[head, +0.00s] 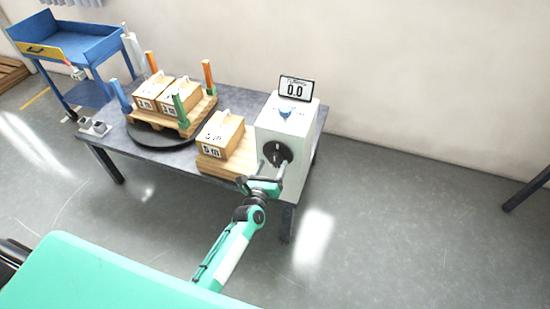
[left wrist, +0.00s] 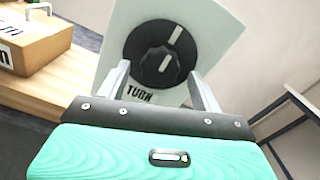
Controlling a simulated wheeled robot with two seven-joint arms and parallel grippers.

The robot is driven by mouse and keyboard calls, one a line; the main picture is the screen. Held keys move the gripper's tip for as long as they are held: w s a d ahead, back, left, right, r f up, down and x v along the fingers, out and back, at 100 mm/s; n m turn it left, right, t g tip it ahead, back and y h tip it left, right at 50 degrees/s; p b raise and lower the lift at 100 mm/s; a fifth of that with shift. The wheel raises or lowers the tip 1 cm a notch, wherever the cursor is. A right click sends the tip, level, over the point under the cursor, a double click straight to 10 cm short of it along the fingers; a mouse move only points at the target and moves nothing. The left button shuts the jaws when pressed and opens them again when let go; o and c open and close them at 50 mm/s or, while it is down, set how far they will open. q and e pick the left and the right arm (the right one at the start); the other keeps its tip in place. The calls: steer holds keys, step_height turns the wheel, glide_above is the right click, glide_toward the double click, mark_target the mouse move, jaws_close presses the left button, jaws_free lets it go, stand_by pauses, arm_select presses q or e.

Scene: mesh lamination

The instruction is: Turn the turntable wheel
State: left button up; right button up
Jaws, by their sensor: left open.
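The turntable wheel is a black round knob (head: 277,153) with a white mark, on the front of a white box (head: 294,175). The knob also shows in the left wrist view (left wrist: 160,54), above a label reading "TURN". My left gripper (head: 266,168) is open in front of the knob, its two fingers (left wrist: 158,85) spread to the lower left and lower right of it. Whether the fingers touch the knob I cannot tell. A black round turntable (head: 150,138) lies on the table under a wooden pallet (head: 182,130). My right gripper is not in view.
The box stands at the right end of a grey table (head: 185,160), with a display (head: 296,89) reading 0.0 on top. A wooden box (head: 222,136) on a board is left of it. Boxes and coloured posts stand on the pallet. A blue cart (head: 75,45) is at the back left.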

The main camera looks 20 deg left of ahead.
mark_target(274, 161)
arm_select(q)
steer(key=shift+w+d, duration=0.1)
steer(key=shift+w, duration=1.75)
steer(key=c, duration=1)
